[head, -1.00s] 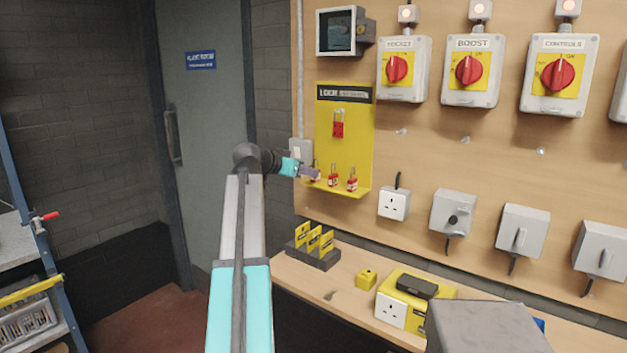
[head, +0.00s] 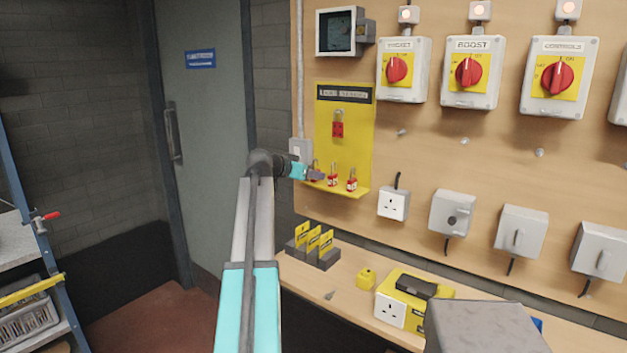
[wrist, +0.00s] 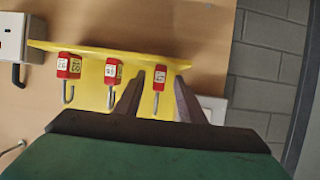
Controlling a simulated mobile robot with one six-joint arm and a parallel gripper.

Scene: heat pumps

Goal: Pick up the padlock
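Three red padlocks with white number labels stand in a row on the ledge of the yellow lockout board: the left one (head: 314,166), the middle one (head: 333,176) and the right one (head: 352,181). My gripper (head: 317,175) is at the left one and partly hides it. The wrist view is upside down, with shackles pointing down. There, my gripper (wrist: 159,82) is open, with one padlock (wrist: 160,76) showing between its fingertips. The other two padlocks (wrist: 113,70) (wrist: 68,67) are left of the fingers. Contact cannot be told.
The yellow board (head: 358,135) also carries a red hasp (head: 338,128). A grey box (head: 300,149) is on the wall beside my gripper. Below, the bench holds a rack of yellow tags (head: 313,245) and a yellow socket box (head: 400,300). Isolator switches line the wall at right.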

